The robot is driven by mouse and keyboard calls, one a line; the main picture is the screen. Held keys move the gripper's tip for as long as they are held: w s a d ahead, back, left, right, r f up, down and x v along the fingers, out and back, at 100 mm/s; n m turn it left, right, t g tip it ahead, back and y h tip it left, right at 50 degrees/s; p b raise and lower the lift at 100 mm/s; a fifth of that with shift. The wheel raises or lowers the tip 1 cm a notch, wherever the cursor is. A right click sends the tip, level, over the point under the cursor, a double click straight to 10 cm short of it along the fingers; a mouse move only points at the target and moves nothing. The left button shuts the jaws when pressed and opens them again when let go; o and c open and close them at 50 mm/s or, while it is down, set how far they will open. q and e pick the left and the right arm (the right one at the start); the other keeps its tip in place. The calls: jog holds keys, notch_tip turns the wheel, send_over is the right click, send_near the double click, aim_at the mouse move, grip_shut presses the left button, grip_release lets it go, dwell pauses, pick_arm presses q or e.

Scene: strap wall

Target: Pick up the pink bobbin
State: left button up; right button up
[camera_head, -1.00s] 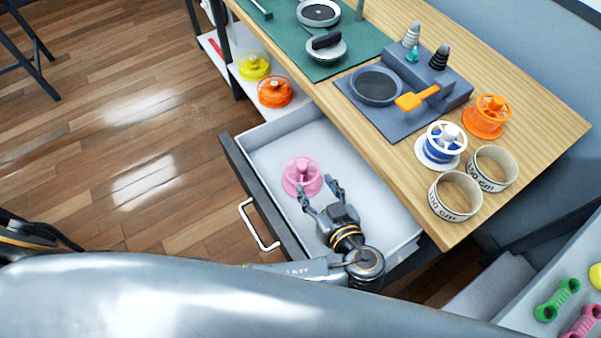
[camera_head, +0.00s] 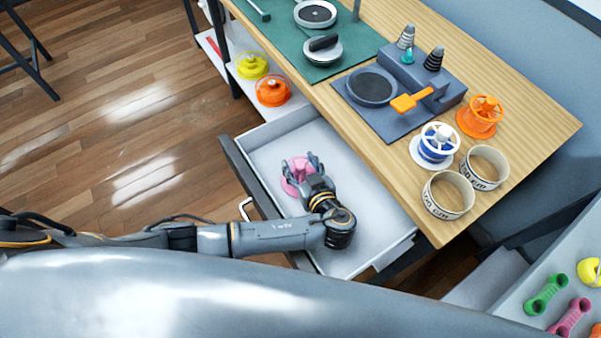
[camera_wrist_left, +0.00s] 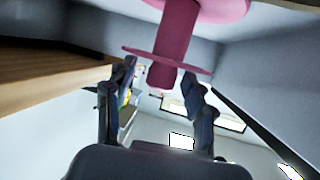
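The pink bobbin (camera_head: 289,187) is in the open white drawer (camera_head: 347,248), partly hidden behind my left gripper (camera_head: 303,162). In the left wrist view the pink bobbin (camera_wrist_left: 176,35) shows its flanges and hub at the top. My left gripper (camera_wrist_left: 160,68) has its two fingers spread, one on each side of the bobbin's near end. I see a gap on both sides there and no clear contact. My right gripper is not in view.
The wooden tabletop (camera_head: 510,95) overhangs the drawer's far side. On it are a blue-and-white spool (camera_head: 437,143), an orange spool (camera_head: 480,116) and two tape rings (camera_head: 448,195). Yellow (camera_head: 252,66) and orange (camera_head: 272,91) bobbins stand on a low shelf.

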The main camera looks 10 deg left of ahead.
pick_arm(q)
grip_shut()
